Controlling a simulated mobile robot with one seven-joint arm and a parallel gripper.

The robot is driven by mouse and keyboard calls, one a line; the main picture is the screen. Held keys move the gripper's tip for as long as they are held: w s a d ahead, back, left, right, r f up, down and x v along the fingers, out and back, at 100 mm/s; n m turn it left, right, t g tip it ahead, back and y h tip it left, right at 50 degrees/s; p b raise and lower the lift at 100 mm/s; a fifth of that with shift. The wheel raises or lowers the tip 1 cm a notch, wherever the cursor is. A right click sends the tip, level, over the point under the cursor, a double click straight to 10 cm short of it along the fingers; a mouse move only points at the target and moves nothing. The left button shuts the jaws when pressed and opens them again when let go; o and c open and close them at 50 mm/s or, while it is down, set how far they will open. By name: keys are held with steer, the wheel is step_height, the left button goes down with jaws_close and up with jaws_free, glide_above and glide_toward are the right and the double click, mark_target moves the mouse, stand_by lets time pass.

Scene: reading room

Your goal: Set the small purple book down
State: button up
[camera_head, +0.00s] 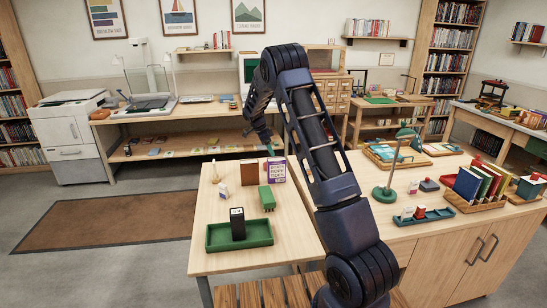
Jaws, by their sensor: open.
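The small purple book (276,171) stands upright near the far right edge of the small wooden table (208,262). Its front cover has a pale panel with lettering. My gripper (270,150) is open just above the book's top edge. At this size I cannot tell whether the fingers touch it. My arm comes up from the lower right, bends high, and reaches down to the gripper.
On the same table, a brown book (249,172) stands left of the purple one, and a green object (266,198) is in front. A green tray (254,238) holds a black block (237,222). A counter with a green lamp (384,194) adjoins at right.

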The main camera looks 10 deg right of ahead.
steer(key=shift+a+r, duration=0.2)
steer(key=shift+r, duration=0.4)
steer(key=shift+s+r, duration=0.15)
steer(key=shift+r, duration=0.25)
steer(key=s+d+r+n+t+y, duration=0.15)
steer(key=s+d+r+n, duration=0.25)
steer(key=s+r, duration=0.7)
steer(key=s+d+r+n+y, duration=0.2)
steer(key=s+d+r+n, duration=0.2)
steer(key=s+r, duration=0.75)
steer(key=s+f+n+t+y, duration=0.1)
steer(key=s+n, duration=0.9)
steer(key=s, duration=2.1)
steer(key=shift+s+d+f+t, duration=0.15)
steer(key=shift+d+f+t, duration=0.35)
steer(key=shift+t, duration=0.55)
steer(key=shift+a+f, duration=0.1)
